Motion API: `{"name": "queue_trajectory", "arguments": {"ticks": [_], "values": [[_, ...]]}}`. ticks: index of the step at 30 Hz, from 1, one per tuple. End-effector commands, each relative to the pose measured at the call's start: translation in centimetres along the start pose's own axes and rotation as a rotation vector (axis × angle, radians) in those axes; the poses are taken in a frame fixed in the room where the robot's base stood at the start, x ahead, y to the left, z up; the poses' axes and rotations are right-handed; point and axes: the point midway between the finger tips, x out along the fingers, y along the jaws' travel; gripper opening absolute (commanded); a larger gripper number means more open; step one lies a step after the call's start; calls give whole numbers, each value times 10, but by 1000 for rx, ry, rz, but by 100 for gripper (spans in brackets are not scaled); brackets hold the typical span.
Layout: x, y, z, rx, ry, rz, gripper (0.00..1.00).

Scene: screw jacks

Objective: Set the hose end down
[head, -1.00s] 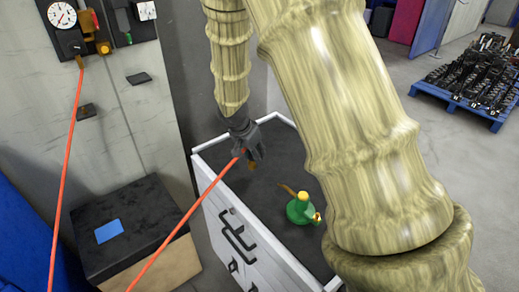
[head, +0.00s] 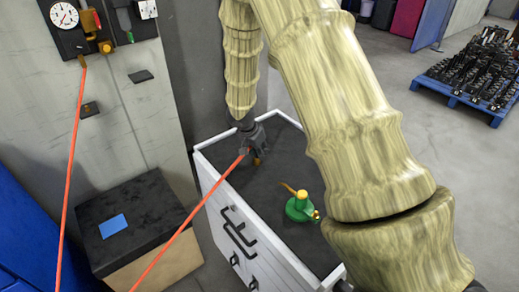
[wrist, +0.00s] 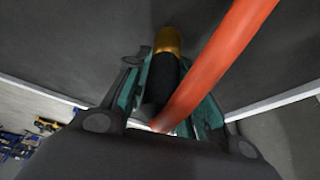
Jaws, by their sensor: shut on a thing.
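The hose end, with a brass tip (wrist: 167,42) and a black sleeve, is held between the fingers of my gripper (wrist: 165,95) in the wrist view. In the head view my gripper (head: 254,152) is over the left part of the white-rimmed cart's dark top (head: 240,178). The brass tip (head: 257,161) shows just below the fingers. Whether it touches the top I cannot tell. The orange hose (head: 190,218) runs from the gripper down to the lower left, past the cart's edge.
A green screw jack (head: 300,208) with a yellow top stands on the cart, right of my gripper. A black-topped box with a blue card (head: 113,227) stands left. Bare cart top lies around the gripper.

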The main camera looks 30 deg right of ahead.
Motion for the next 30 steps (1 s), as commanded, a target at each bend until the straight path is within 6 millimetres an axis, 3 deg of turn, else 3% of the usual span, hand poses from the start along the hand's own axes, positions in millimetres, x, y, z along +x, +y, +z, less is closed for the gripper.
{"name": "queue_trajectory", "arguments": {"ticks": [10, 11, 14, 23, 30], "values": [[3, 0, 2, 0, 0, 0, 0], [2, 0, 1, 0, 0, 0, 29], [2, 0, 1, 0, 0, 0, 47], [2, 0, 1, 0, 0, 0, 47], [-10, 0, 0, 1, 1, -1, 47]]}}
